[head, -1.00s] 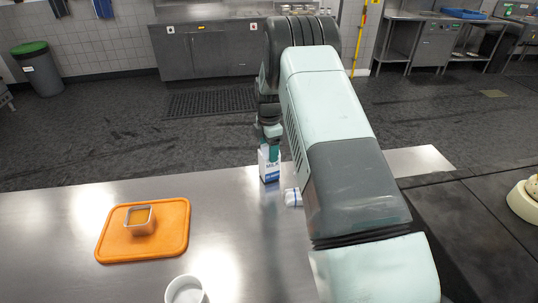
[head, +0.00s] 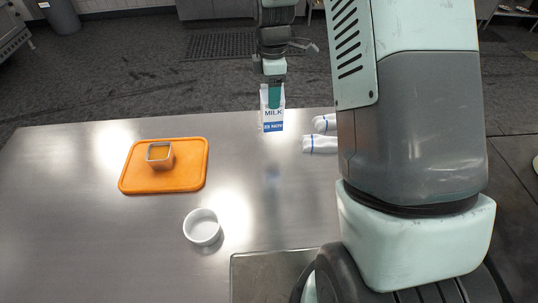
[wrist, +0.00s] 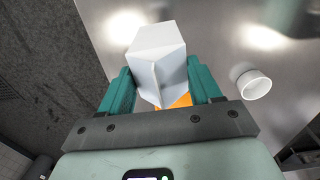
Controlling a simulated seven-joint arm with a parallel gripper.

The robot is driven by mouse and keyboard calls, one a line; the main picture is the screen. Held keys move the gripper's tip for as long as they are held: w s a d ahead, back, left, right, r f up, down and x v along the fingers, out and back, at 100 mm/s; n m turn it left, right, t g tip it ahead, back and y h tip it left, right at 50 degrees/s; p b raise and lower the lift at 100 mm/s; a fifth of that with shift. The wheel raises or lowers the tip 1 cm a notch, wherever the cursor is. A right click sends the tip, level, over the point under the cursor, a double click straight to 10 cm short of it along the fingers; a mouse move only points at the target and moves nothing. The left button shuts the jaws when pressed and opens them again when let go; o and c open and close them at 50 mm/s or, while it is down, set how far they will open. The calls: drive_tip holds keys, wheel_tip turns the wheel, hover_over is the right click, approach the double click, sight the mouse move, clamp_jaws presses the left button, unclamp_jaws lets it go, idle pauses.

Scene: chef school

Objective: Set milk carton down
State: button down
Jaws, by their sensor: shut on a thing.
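The milk carton (head: 272,118) is white with blue lettering and a blue band. It is upright near the far edge of the metal table (head: 90,235) in the head view. My gripper (head: 274,96) is above it, shut on its upper part from both sides. A dim reflection lies on the table well below the carton, so it appears to be held above the surface. In the wrist view, the white carton (wrist: 160,55) sits between the teal fingers of my gripper (wrist: 162,88). Its underside is hidden in the wrist view.
A white bowl (head: 202,227) stands nearer. White rolled cloths (head: 320,144) lie right of the carton, partly behind my arm. The table between board and cloths is clear.

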drive_tip(key=s+a, duration=0.1)
drive_tip(key=s, duration=0.3)
wheel_tip(320, 180, down, 10)
drive_tip(key=shift+s+a+m, duration=0.25)
drive_tip(key=shift+m, duration=0.05)
drive_tip(key=shift+f, duration=0.1)
drive_tip(key=shift+c, duration=1)
unclamp_jaws()
